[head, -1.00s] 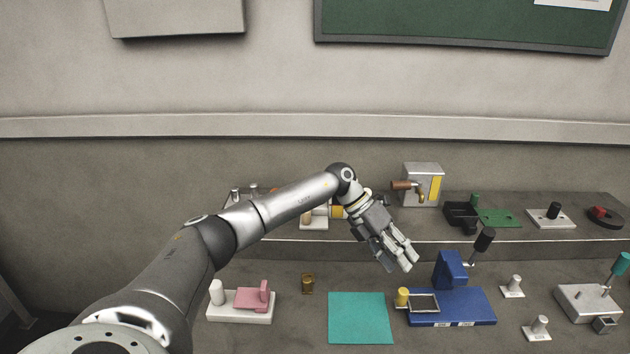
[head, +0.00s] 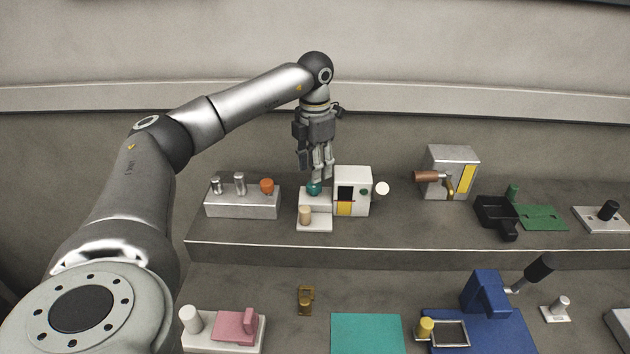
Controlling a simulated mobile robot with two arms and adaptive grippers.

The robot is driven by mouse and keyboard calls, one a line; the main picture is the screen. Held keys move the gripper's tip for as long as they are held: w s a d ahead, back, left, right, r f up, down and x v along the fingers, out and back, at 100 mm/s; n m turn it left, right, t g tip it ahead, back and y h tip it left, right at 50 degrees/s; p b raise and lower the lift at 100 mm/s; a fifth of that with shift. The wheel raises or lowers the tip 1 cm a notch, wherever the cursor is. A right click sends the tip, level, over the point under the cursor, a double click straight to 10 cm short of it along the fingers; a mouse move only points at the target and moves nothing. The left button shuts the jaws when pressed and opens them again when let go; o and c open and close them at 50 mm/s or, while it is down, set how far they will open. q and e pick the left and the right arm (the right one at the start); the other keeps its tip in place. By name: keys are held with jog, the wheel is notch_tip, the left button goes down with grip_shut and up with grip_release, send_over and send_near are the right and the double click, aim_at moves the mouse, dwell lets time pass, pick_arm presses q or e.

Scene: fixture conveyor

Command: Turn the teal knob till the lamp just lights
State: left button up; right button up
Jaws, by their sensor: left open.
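The teal knob (head: 314,188) sits on a white stepped fixture (head: 314,223) on the upper shelf. A white box (head: 353,188) with a dark window and a yellow panel stands against the fixture's right side. A white round piece (head: 382,188) sticks out at the box's right; I cannot tell which part is the lamp or whether it is lit. My left gripper (head: 318,178) points down just above the knob, open, its fingertips close to the knob's top. I cannot tell whether they touch it. My right gripper is not in view.
A grey block with two metal pegs and an orange knob (head: 267,186) stands left of the fixture. A metal box with a copper-handled tap (head: 430,176) and a black tray (head: 497,215) are to the right. The lower bench holds a teal mat (head: 367,333) and a blue fixture (head: 485,335).

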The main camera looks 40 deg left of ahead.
aim_at(314, 189)
pick_arm(q)
notch_tip(314, 189, down, 6)
jog(key=shift+w+a+r+p, duration=0.15)
jog(key=shift+r+p, duration=0.1)
jog(key=shift+p, duration=0.2)
jog(key=shift+f, duration=0.35)
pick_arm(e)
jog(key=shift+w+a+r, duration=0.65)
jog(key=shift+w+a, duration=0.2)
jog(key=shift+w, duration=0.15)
pick_arm(q)
jog(key=shift+c, duration=0.5)
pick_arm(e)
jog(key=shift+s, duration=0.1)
pick_arm(q)
jog(key=shift+c, duration=1.1)
jog(key=c, duration=0.4)
jog(key=shift+n+p, duration=0.35)
jog(key=shift+n, duration=2.45)
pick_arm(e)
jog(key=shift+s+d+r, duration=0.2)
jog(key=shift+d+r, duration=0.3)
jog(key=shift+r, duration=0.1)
pick_arm(q)
jog(key=shift+r, duration=0.1)
